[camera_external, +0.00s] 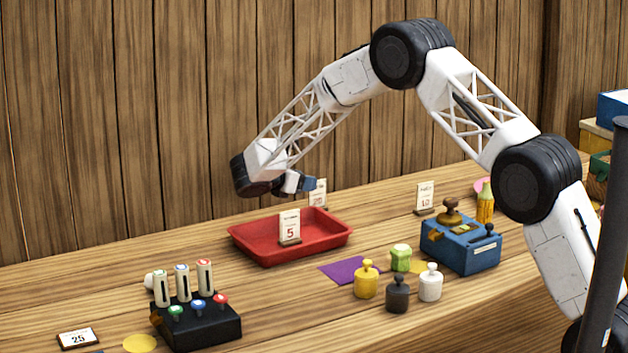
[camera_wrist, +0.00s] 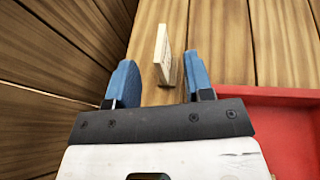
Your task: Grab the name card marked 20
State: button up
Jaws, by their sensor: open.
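A small white name card (camera_external: 319,188) stands behind the red tray, partly hidden by my gripper; its number is hard to read but looks like 20. My gripper (camera_external: 303,183) is beside it, pointing at it, with blue fingers. In the wrist view my gripper (camera_wrist: 162,76) is open and empty. The upright card (camera_wrist: 163,50) stands ahead, its near end at the gap between the fingertips, closer to the right finger. Its printed face is seen at a steep angle there.
A red tray (camera_external: 245,244) lies in front, also at the right of the wrist view (camera_wrist: 290,125). Card 5 (camera_external: 289,228) stands at the tray, card 10 (camera_external: 425,196) farther right, card 25 (camera_external: 78,338) front left. The wooden wall (camera_wrist: 45,60) is close on the left.

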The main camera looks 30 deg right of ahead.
aim_at(317, 196)
jog(key=shift+d, duration=0.1)
jog(key=shift+x, duration=2.6)
grip_shut()
